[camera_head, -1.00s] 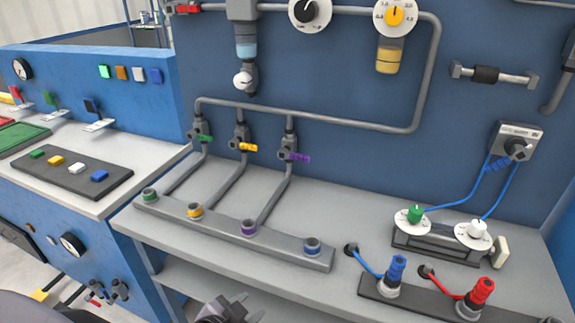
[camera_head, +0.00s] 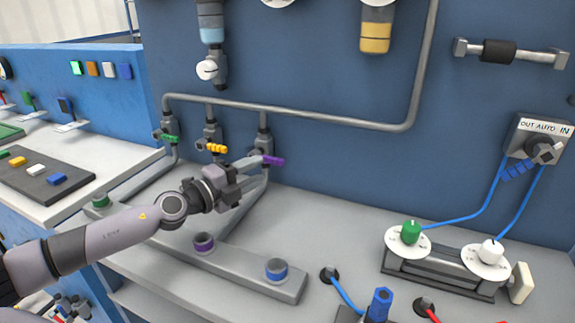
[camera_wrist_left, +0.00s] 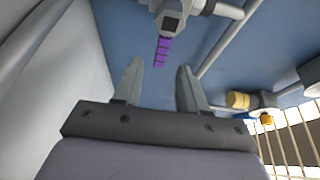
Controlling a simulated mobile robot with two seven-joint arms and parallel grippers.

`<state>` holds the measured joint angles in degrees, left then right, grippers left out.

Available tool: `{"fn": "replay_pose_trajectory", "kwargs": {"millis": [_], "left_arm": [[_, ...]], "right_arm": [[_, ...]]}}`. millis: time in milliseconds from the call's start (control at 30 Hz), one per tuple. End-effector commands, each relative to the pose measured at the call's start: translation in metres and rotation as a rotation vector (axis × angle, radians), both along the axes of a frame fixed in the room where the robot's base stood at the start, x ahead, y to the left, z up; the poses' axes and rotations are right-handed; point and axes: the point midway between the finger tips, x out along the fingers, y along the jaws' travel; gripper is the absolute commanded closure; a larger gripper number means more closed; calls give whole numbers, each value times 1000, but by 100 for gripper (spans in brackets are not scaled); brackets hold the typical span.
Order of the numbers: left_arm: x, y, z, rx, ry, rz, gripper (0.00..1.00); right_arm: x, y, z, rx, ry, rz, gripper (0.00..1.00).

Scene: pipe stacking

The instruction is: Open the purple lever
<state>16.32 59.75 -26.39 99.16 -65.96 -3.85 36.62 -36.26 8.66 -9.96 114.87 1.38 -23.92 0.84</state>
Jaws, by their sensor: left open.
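The purple lever (camera_head: 273,160) sticks out to the right from its grey valve on the blue wall panel in the head view. In the left wrist view the purple lever (camera_wrist_left: 161,52) hangs from the valve body, ahead of the gap between the fingers. My left gripper (camera_head: 245,178) is just in front of and below the lever in the head view. Its two fingers (camera_wrist_left: 160,82) are spread apart with nothing between them, and the lever looks clear of the fingertips. My right gripper is in neither current view.
An orange lever (camera_head: 216,148) and a green lever (camera_head: 170,139) sit on valves to the left. A grey pipe (camera_head: 330,114) runs above. Below, a grey block with coloured sockets (camera_head: 240,268) lies on the bench. Dials (camera_head: 409,237) stand at the right.

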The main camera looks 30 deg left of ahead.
Motion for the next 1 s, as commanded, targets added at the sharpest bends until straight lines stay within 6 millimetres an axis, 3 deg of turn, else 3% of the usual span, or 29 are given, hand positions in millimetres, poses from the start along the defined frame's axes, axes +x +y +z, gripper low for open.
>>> {"fn": "replay_pose_trajectory", "kwargs": {"millis": [167,700,1000], "left_arm": [[8,-1,2,7,-1,-1,58],[62,-19,1,5,-2,-1,58],[68,-21,0,7,0,-2,58]], "right_arm": [[-6,2,0,3,12,4,58],[-8,-2,-3,0,16,-11,58],[-6,-1,0,2,12,-12,58]]}}
